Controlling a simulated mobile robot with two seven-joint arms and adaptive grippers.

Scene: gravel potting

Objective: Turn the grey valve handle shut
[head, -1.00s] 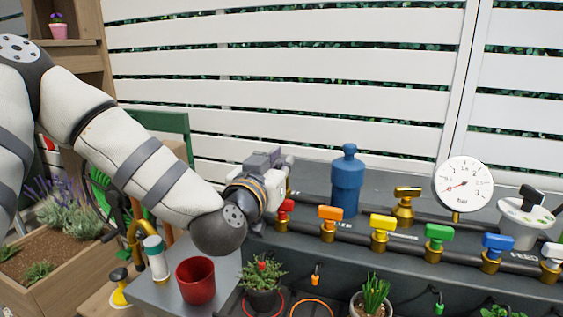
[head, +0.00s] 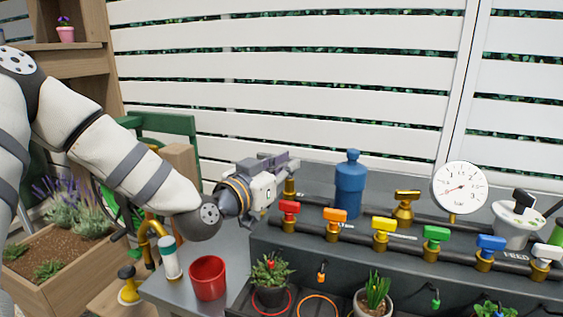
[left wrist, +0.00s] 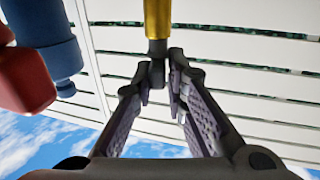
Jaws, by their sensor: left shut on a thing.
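My left gripper (head: 286,163) reaches in from the left above the back left end of the pipe bench. It is shut on the grey valve handle (left wrist: 157,72), a small dark grey piece between its fingertips in the left wrist view. The handle joins a brass valve body (left wrist: 157,20), which also shows just below the fingers in the head view (head: 290,188). The fingers hide the handle in the head view. My right gripper is not in view.
A red-handled valve (head: 289,208) stands close below the gripper, with orange (head: 334,214) and other coloured valves to its right. A blue bottle-shaped vessel (head: 349,185) and a pressure gauge (head: 459,188) stand behind. A red pot (head: 208,277) sits at the front left.

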